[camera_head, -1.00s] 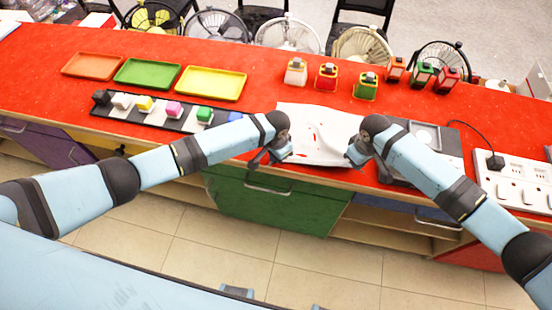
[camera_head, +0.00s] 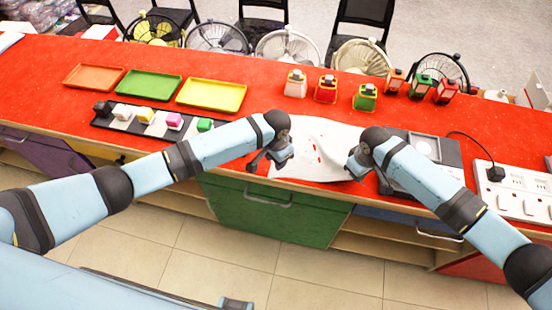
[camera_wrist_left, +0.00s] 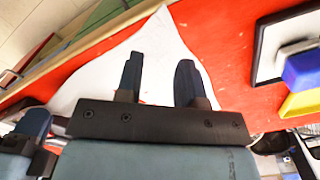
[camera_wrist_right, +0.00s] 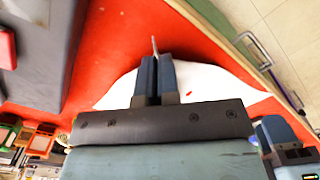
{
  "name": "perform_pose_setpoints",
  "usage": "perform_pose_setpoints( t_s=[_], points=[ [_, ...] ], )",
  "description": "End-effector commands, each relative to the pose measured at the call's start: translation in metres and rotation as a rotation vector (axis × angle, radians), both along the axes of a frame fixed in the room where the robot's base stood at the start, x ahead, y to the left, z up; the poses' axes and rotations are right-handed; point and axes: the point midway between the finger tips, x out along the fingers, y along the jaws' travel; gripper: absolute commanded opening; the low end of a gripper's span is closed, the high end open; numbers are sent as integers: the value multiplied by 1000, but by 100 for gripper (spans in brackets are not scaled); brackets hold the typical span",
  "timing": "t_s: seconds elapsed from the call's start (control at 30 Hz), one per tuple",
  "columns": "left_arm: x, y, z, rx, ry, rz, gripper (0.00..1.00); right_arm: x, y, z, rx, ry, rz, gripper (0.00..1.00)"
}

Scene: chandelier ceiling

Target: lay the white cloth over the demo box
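The white cloth (camera_head: 318,150) lies crumpled on the red counter between my two grippers, with red patches showing on it. It also shows under the fingers in the left wrist view (camera_wrist_left: 95,85) and right wrist view (camera_wrist_right: 205,85). My left gripper (camera_head: 268,163) is at the cloth's left side; its fingers (camera_wrist_left: 160,80) are apart, with cloth beneath them. My right gripper (camera_head: 355,165) is at the cloth's right side; its fingers (camera_wrist_right: 155,75) are together with a thin white edge between them. A dark grey box (camera_head: 450,152), possibly the demo box, sits right of the cloth, partly behind my right arm.
Orange (camera_head: 93,76), green (camera_head: 149,85) and yellow (camera_head: 211,95) trays lie at the left. A strip of coloured blocks (camera_head: 150,118) lies before them. Small lantern-like items (camera_head: 326,89) stand at the back. A white socket panel (camera_head: 518,190) is at the right.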

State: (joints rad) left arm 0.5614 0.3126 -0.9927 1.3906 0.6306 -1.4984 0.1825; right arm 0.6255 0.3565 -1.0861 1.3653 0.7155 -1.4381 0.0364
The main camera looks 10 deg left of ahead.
Motion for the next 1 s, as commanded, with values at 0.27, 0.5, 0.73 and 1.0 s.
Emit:
perform_pose_setpoints(
  t_s=[0.27, 0.5, 0.73, 1.0],
  points=[
    [0, 0, 0, 0, 0, 0, 64, 0, 0, 0, 0, 0, 0, 0],
    [0, -3, 30, -6, -2, -1, 64, 0, 0, 0, 0, 0, 0, 0],
    [0, 0, 46, 0, 1, 0, 64, 0, 0, 0, 0, 0, 0, 0],
    [0, 0, 12, 2, 2, 1, 64, 0, 0, 0, 0, 0, 0, 0]
  ],
)
